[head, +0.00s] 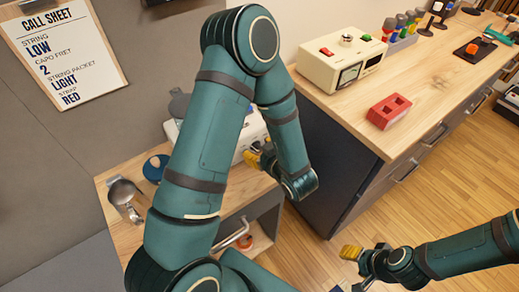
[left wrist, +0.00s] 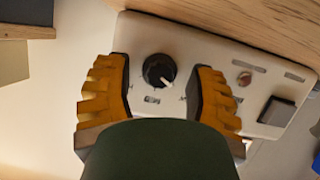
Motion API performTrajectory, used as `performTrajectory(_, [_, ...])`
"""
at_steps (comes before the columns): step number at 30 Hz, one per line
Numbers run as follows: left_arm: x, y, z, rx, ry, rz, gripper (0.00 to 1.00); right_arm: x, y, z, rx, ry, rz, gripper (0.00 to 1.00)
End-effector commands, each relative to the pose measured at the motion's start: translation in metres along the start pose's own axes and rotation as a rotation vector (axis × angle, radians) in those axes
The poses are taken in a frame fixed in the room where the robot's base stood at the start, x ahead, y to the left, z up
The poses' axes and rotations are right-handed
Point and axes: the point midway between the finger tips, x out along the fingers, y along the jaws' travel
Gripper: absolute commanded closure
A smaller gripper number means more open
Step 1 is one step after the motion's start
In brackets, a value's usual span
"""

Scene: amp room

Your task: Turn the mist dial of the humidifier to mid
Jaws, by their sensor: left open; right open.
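The humidifier (head: 252,128) is a white unit on the low wooden stand, mostly hidden behind my left arm in the head view. The left wrist view shows its white front panel (left wrist: 205,55) up close. The mist dial (left wrist: 158,69) is a round black knob with a white pointer aimed toward the lower right of that picture. Small marks around it are too small to read. My left gripper (head: 258,157) is open, its yellow fingers on either side of the dial, with visible gaps to it. My right gripper (head: 357,262) is open and empty above the floor.
The panel also has a reddish lamp (left wrist: 244,78) and a dark square switch (left wrist: 276,112). A metal scoop-like item (head: 124,195) lies on the stand. A cream meter box (head: 342,62) and a red block (head: 388,111) stand on the wooden counter. A call sheet (head: 62,50) hangs at left.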

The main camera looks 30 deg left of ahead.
Motion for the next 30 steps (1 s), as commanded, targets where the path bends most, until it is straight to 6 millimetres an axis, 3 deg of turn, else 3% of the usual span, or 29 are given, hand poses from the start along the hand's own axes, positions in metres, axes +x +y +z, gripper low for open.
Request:
performTrajectory(5, [0.000,0.000,0.000,-0.001,0.000,0.000,0.46,0.000,0.000,0.000,0.000,0.000,0.000,0.46])
performTrajectory(9, [0.000,0.000,0.000,-0.001,0.000,0.000,0.95,0.000,0.000,0.000,0.000,0.000,0.000,0.46])
performTrajectory(10, [0.000,0.000,0.000,-0.001,0.000,0.000,1.00,0.000,0.000,0.000,0.000,0.000,0.000,0.46])
performTrajectory(20, [-0.001,0.000,-0.001,0.019,0.000,-0.010,1.00,-0.004,-0.002,0.000,0.000,-0.001,0.000,0.46])
performTrajectory(30, [-0.002,0.002,-0.004,0.194,-0.004,-0.081,1.00,-0.034,-0.013,-0.005,0.005,0.007,0.001,0.46])
